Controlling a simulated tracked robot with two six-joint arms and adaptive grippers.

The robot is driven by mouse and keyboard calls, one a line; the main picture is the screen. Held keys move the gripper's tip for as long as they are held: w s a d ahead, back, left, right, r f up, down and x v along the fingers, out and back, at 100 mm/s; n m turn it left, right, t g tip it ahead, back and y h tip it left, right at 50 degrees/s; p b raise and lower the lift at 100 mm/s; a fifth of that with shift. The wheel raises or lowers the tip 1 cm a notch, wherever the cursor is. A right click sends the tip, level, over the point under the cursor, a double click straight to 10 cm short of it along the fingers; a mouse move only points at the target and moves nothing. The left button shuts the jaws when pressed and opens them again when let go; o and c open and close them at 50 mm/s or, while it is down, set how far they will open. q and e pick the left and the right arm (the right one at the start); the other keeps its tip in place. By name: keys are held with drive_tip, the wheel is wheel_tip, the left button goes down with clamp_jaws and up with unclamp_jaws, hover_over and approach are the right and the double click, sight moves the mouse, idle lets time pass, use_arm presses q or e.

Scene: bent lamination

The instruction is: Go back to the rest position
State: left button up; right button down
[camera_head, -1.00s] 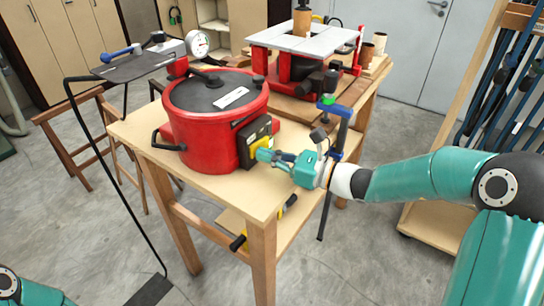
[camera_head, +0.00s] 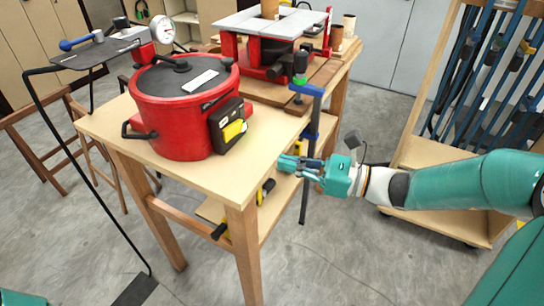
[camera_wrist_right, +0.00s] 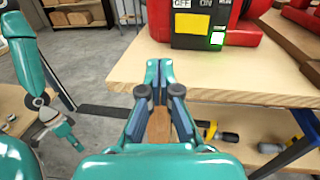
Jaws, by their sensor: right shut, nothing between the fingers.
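My right gripper (camera_head: 284,165) is shut and empty. It hangs in the air beside the right edge of the wooden table (camera_head: 110,126), apart from the red pot (camera_head: 180,120). In the right wrist view its closed fingers (camera_wrist_right: 153,68) point toward the table's edge. The red pot stands on the table with a black control box (camera_head: 224,131) on its side. That box shows a yellow patch, and in the wrist view a green light (camera_wrist_right: 217,38) is lit beside OFF and ON labels.
A blue clamp (camera_head: 310,115) is on the table's right edge, close to my right gripper. A red-legged router table (camera_head: 270,40) stands behind the pot. A rack of clamps (camera_head: 480,80) stands at the right. Yellow-black tools lie on the lower shelf.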

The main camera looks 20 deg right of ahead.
drive_tip(key=shift+s+d, duration=0.2)
drive_tip(key=shift+s, duration=0.1)
drive_tip(key=shift+f, duration=0.1)
drive_tip(key=s+a+f+n+g+h+p, duration=0.1)
drive_tip(key=s+a+f+n+g+h, duration=0.2)
drive_tip(key=f, duration=1)
drive_tip(key=s+a+f+n+g+h+p, duration=0.1)
drive_tip(key=s+a+f+n+g+h, duration=0.2)
drive_tip(key=s+f+n, duration=0.5)
drive_tip(key=s+a+f+n+g+h, duration=0.3)
drive_tip(key=s+f+n+g, duration=0.2)
drive_tip(key=f+n, duration=0.8)
wheel_tip(320, 180, down, 5)
drive_tip(key=shift+s+a+p, duration=0.2)
drive_tip(key=shift+a+p, duration=0.15)
drive_tip(key=shift+p, duration=0.05)
